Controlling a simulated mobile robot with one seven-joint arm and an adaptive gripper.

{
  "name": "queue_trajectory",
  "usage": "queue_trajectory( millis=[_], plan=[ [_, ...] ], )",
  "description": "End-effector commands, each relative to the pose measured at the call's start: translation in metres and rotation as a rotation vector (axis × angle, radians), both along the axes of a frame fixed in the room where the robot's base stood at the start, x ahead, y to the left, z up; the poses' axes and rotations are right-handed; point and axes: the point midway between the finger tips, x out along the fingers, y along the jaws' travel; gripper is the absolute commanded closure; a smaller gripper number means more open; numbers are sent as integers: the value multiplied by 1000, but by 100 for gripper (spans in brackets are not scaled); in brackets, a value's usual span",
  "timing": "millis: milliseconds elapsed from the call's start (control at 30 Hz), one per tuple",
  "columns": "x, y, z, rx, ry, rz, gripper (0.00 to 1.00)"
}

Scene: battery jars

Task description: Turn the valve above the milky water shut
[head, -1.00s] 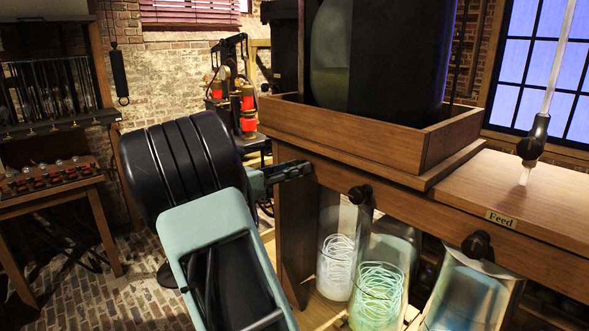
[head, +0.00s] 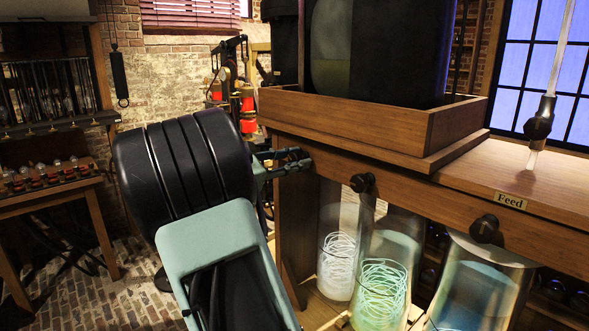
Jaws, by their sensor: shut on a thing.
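My gripper (head: 291,163) is at the left end of the wooden bench's front rail (head: 410,207). It is shut on a small dark valve knob (head: 293,155), mostly hidden by the fingers. Below and to the right stands a glass jar with pale, milky water and a white coil (head: 337,263). Beside it is a jar with greenish water and a coil (head: 381,290), under a second black valve knob (head: 363,183). A jar with bluish water (head: 470,292) stands under a third black knob (head: 487,229). Which way the held valve is turned cannot be told.
A large dark tank (head: 385,55) stands in a wooden tray (head: 350,125) on the bench. A brass "Feed" plate (head: 510,201) and a glass pipe with a black tap (head: 540,124) are at right. A side table (head: 50,190) is at left.

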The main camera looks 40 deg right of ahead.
Motion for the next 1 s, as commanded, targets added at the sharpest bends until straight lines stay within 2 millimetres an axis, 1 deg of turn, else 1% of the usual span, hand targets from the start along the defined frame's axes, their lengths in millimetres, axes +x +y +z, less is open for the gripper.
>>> queue_trajectory(
  millis=[33, 700, 1000],
  plan=[
    [-1, 0, -7, 7, -46, -1, 98],
    [-1, 0, -10, 57, -674, -2, 98],
    [-1, 0, -8, 74, -891, -4, 98]
  ],
)
